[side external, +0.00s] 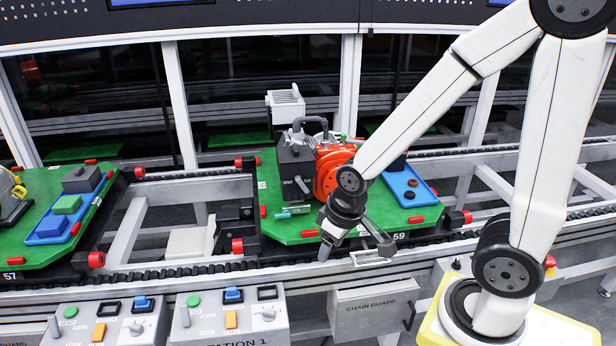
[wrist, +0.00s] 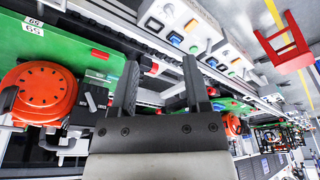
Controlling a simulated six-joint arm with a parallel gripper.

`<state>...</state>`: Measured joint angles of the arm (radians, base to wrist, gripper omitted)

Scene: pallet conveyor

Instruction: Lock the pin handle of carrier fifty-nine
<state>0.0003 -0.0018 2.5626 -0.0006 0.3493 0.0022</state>
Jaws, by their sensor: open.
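Carrier fifty-nine is a green pallet (side external: 345,231) on the conveyor, with "59" on its front right edge. It also shows in the wrist view (wrist: 62,42), with its label inverted. It bears an orange round housing (side external: 328,172), also in the wrist view (wrist: 38,90), and a dark grey box (side external: 293,160) with a lever (side external: 303,186). A small teal handle (side external: 290,212) lies near its front left. I cannot tell which part is the pin handle, or its lock state. My gripper (side external: 355,250) is open and empty over the carrier's front edge; its spread fingers show in the wrist view (wrist: 159,68).
A blue tray (side external: 401,190) sits at the carrier's right. Another green carrier (side external: 30,245), marked 57, stands at the left. Control boxes (side external: 228,312) and a chain guard box (side external: 373,306) line the front. Red stops (side external: 237,245) stick out along the rails.

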